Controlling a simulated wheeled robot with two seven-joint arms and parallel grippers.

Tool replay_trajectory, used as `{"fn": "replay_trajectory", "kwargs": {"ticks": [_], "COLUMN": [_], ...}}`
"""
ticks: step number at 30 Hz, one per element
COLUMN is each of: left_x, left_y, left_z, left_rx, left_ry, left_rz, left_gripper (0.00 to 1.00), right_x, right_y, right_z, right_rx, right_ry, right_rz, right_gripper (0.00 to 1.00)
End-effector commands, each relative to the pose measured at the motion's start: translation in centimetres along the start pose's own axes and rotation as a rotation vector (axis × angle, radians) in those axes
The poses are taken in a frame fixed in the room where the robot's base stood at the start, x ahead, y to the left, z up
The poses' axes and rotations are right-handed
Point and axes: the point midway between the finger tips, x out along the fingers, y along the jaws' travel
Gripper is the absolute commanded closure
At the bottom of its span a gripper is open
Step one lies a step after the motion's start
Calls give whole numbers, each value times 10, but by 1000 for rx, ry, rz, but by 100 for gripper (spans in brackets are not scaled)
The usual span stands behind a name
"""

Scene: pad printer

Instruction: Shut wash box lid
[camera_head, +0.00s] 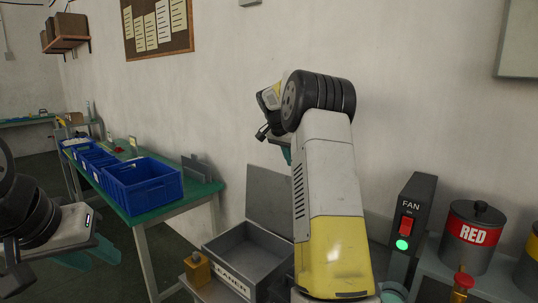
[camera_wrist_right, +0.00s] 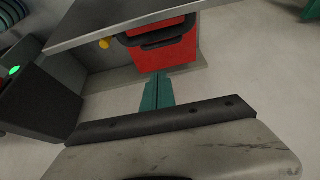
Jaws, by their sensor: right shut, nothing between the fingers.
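The wash box (camera_head: 222,243) is a grey open-topped box with a partly hidden label on its front. Its grey lid (camera_head: 268,195) stands open, upright at the back of the box. My right forearm covers the right part of box and lid. My right gripper (camera_head: 287,155) is mostly hidden behind that arm, with a bit of teal finger above the lid. In the right wrist view its teal fingers (camera_wrist_right: 157,92) are together and empty. My left gripper (camera_head: 90,254) is at the lower left, left of the box, with its two teal fingers apart and empty.
A small amber bottle (camera_head: 198,270) stands left of the box. The fan switch box (camera_head: 410,225) with a lit green button and a red-labelled can (camera_head: 472,236) are to the right. Blue bins (camera_head: 145,185) sit on a green table. The wrist view shows a red object (camera_wrist_right: 165,48).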

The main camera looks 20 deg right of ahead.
Motion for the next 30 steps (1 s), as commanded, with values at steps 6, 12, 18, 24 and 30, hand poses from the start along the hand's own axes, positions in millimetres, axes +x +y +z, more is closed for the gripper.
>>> {"fn": "replay_trajectory", "kwargs": {"ticks": [6,12,18,24,30], "left_x": [0,0,0,0,0], "left_y": [0,0,0,0,0], "left_z": [0,0,0,0,0], "left_rx": [0,0,0,0,0], "left_ry": [0,0,0,0,0], "left_rz": [0,0,0,0,0], "left_gripper": [64,64,64,64,64], "right_x": [48,37,34,33,32], "right_y": [1,-1,0,0,0], "right_z": [0,27,38,38,39], "right_rx": [-1,-4,-2,-1,-2], "right_ry": [-2,0,-1,0,4], "right_rz": [2,-3,-2,-1,-1], "right_gripper": [100,100,100,100,100]}}
